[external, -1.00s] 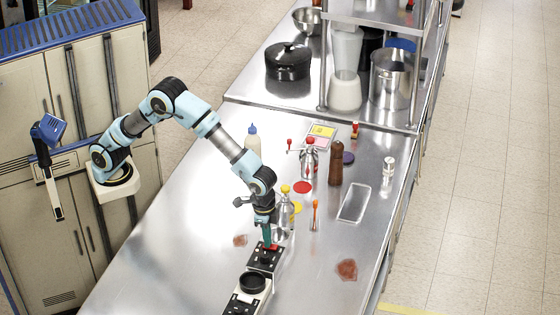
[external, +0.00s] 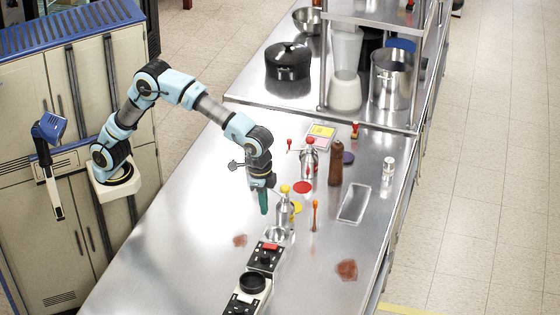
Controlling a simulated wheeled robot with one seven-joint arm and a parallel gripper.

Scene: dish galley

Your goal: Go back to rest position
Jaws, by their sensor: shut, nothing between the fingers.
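My gripper (external: 264,208) hangs fingers down above the steel counter (external: 190,225), at the end of my blue and grey arm. Its teal fingers are shut with nothing between them. It is above and behind the black and white device (external: 262,258) with a red part on top, and apart from it. A metal dispenser with a yellow top (external: 284,210) stands close to its right. My arm bends up and over from its mount at the left.
A pepper mill (external: 336,163), a red-topped metal dispenser (external: 309,158), a clear tray (external: 354,203) and an orange-tipped tool (external: 315,215) are to the right. A black pot (external: 288,62) is at the back. The counter's left side is clear.

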